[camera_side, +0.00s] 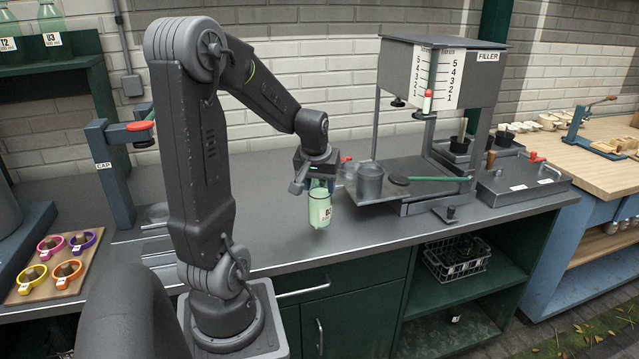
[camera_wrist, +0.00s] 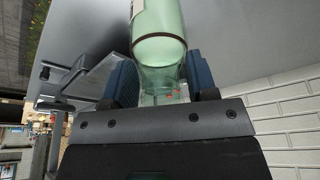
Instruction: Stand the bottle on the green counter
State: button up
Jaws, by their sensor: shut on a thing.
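The bottle (camera_side: 320,208) is pale green and see-through, with a label on its front. It hangs about upright below my gripper (camera_side: 318,183), which is shut on its upper part. The bottle is over the grey top of the green-fronted counter (camera_side: 268,215); I cannot tell whether its base touches the top. In the wrist view, the bottle (camera_wrist: 158,22) lies between the two blue fingers of my gripper (camera_wrist: 160,82), its neck toward the palm.
A grey metal cup (camera_side: 369,182) stands right of the bottle on the filler's (camera_side: 440,75) tray. A capping stand (camera_side: 112,170) is at the left, near a board of colored rings (camera_side: 55,262). More bottles stand on the upper-left shelf (camera_side: 50,66).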

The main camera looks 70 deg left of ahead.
jog(key=shift+f, duration=0.15)
jog(key=shift+f, duration=0.55)
jog(key=shift+f, duration=0.45)
dwell(0.5)
jog(key=shift+f, duration=0.25)
jog(key=o, duration=1.2)
jog(key=shift+c, duration=0.2)
